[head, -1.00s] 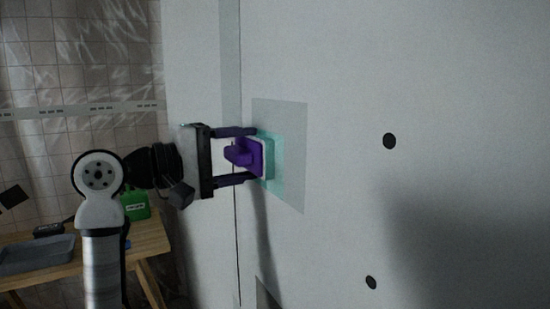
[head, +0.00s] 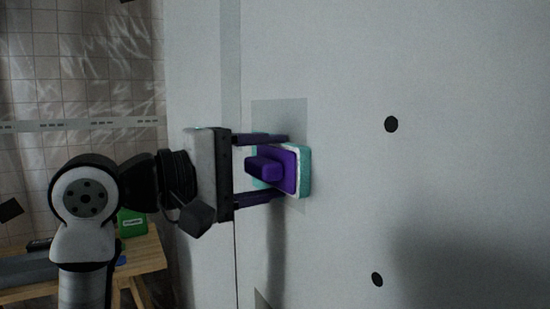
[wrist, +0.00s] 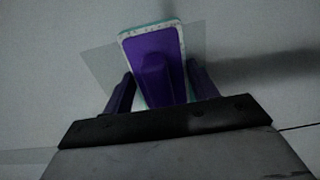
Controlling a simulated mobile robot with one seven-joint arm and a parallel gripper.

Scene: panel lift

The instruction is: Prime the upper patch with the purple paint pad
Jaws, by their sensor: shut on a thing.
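The purple paint pad (head: 290,170) has a purple back and handle, a white layer and a teal face. My gripper (head: 285,168) is shut on it, with one dark purple finger above and one below its handle. In the wrist view the pad (wrist: 155,55) stands between the fingers. The pad is over the upper patch (head: 280,112), a grey rectangle on the pale panel, and covers its middle and right edge. A strip of teal shows left of the pad; whether it is paint or the pad's edge I cannot tell. Contact with the panel is hidden.
The pale panel (head: 450,80) fills the right side, with black round spots (head: 391,124) right of the patch. Part of a darker shape (head: 262,300) shows at the bottom edge. A wooden table (head: 145,255) with a green box (head: 132,222) stands at lower left, before a tiled wall.

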